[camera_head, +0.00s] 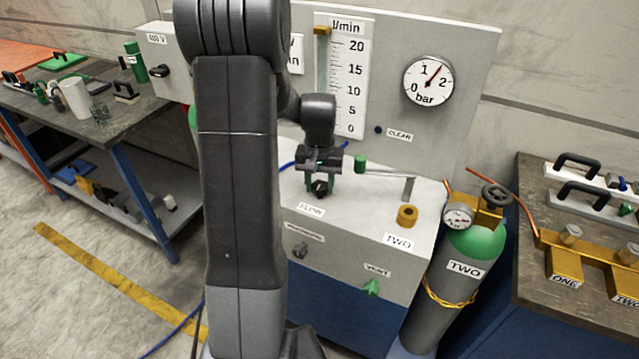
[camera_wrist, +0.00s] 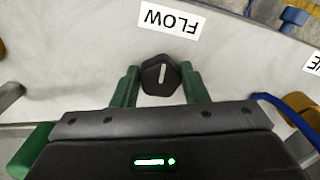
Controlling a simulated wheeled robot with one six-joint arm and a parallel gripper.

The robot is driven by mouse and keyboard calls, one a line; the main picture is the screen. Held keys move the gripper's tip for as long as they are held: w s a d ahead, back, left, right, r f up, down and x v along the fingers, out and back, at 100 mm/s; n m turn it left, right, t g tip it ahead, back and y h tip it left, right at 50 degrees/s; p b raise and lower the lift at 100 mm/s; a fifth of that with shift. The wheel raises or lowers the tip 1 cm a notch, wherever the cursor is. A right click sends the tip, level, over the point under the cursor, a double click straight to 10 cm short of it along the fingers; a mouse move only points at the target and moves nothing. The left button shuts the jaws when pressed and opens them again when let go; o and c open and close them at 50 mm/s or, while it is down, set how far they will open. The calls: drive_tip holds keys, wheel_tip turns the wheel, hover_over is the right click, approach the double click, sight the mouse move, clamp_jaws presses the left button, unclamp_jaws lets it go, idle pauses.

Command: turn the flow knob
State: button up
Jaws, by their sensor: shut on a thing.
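The flow knob (camera_wrist: 161,75) is a black knob with a white pointer line, on the pale bench top beside the FLOW label (camera_wrist: 170,18). In the head view the knob (camera_head: 320,187) sits just behind the FLOW label (camera_head: 311,209). My gripper (camera_wrist: 159,88) comes down over it from above, with one green finger on each side, and is shut on the knob. In the head view my gripper (camera_head: 321,185) partly hides the knob. The flow scale (camera_head: 350,75) stands on the panel behind, with an orange marker (camera_head: 322,30) near its top.
A pressure gauge (camera_head: 428,82) is on the panel. A lever with a green end (camera_head: 361,163) and a brass fitting (camera_head: 407,215) stand right of the gripper. A green VENT knob (camera_head: 371,287) is on the front face. A gas cylinder (camera_head: 447,290) stands at the right.

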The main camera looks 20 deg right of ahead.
sight(322, 186)
drive_tip(key=n, duration=0.5)
drive_tip(key=shift+d+n, duration=0.15)
drive_tip(key=shift+n, duration=0.15)
drive_tip(key=n, duration=0.5)
drive_tip(key=shift+d+b, duration=0.15)
drive_tip(key=shift+b, duration=0.25)
drive_tip(key=shift+n, duration=0.4)
drive_tip(key=o, duration=1)
drive_tip(key=shift+r, duration=0.15)
wheel_tip(322, 186, up, 14)
drive_tip(key=shift+f, duration=0.2)
drive_tip(key=shift+f, duration=0.15)
